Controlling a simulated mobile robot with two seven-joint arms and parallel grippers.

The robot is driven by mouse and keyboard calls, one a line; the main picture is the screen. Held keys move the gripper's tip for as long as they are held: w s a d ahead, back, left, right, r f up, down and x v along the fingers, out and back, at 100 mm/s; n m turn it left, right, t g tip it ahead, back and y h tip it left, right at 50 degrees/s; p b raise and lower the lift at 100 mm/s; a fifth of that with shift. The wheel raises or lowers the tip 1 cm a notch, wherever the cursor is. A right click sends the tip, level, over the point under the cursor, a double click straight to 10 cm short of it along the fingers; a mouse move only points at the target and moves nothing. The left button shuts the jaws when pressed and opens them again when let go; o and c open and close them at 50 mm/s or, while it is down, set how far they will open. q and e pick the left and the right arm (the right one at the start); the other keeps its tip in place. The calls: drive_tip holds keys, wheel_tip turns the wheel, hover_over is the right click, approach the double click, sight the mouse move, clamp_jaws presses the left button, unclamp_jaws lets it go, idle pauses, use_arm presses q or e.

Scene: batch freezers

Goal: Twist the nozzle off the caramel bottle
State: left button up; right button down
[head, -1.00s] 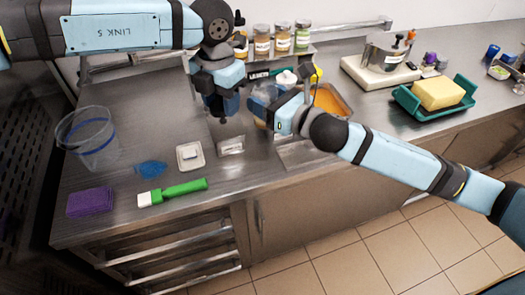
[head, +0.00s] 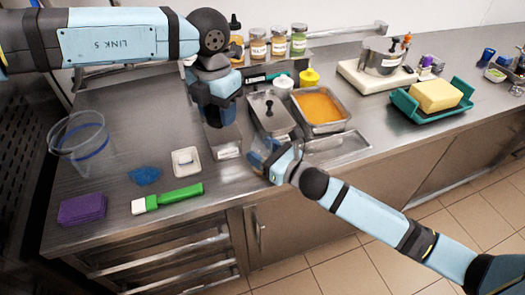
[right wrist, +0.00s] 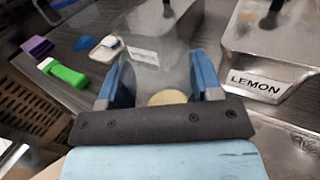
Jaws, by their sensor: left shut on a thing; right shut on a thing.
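My left gripper (head: 217,112) points down above a narrow steel bin near the table's middle. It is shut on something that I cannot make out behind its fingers. My right gripper (head: 268,160) is lower and to the right, near the counter's front edge, apart from the left one. In the right wrist view it (right wrist: 160,88) is shut on a pale translucent thing (right wrist: 158,58) with a tan round end; I cannot tell whether this is the nozzle or the bottle. An amber bottle with a black tip (head: 236,35) stands at the back, partly hidden by my left arm; its label is not readable.
A lidded steel bin (head: 268,112) labelled LEMON in the wrist view stands beside an orange-filled tray (head: 345,112). Several jars stand at the back.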

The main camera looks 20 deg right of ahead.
drive_tip(key=shift+f, duration=0.1)
drive_tip(key=shift+c, duration=1.4)
unclamp_jaws()
